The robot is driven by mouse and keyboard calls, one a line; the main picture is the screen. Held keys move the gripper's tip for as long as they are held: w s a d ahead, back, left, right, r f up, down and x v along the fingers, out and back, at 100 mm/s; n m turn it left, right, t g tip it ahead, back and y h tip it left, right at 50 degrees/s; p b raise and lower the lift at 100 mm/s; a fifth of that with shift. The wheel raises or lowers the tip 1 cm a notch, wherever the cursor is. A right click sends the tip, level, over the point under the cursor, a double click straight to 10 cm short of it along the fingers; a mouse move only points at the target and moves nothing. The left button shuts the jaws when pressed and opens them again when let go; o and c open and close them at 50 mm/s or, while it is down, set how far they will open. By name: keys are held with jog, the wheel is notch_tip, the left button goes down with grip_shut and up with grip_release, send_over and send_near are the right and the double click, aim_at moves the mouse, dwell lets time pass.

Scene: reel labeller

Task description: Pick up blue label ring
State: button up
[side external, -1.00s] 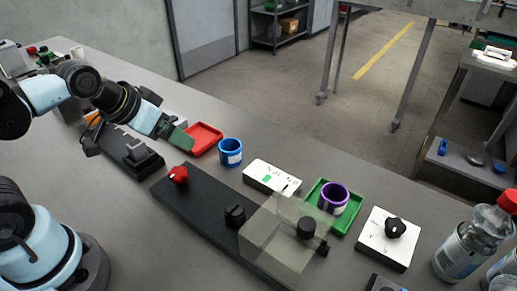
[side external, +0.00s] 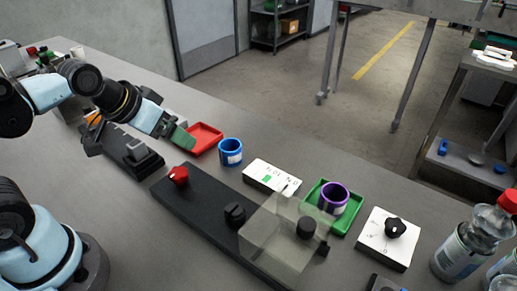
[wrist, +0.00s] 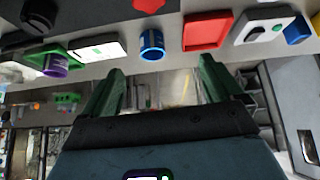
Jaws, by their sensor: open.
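The blue label ring (side external: 230,152) stands upright on the bench, with a white label on its side, just right of the red tray. It also shows in the wrist view (wrist: 152,46), above and between my fingers. My gripper (side external: 168,140) is in the air left of the ring, near the red tray, and does not touch the ring. In the wrist view its two green fingers (wrist: 158,84) are spread apart with nothing between them.
A red tray (side external: 207,139) lies left of the ring. A white box (side external: 272,177) and a green tray (side external: 313,197) holding a purple ring (side external: 334,196) stand to the right. A black labeller base (side external: 205,212) with a red knob (side external: 179,175) and clear cover (side external: 275,240) lies in front.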

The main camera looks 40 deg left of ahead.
jog(key=w+n, duration=0.1)
jog(key=n, duration=0.2)
jog(key=n+h, duration=1.1)
jog(key=n, duration=0.9)
send_near(223, 143)
jog(key=shift+n+h, duration=0.3)
jog(key=x, duration=0.4)
jog(key=shift+s+d+r, duration=0.1)
jog(key=shift+s+d, duration=0.1)
jog(key=shift+d, duration=0.3)
jog(key=shift+x, duration=2.75)
jog(key=shift+s+d+r, duration=0.1)
jog(key=shift+r, duration=0.1)
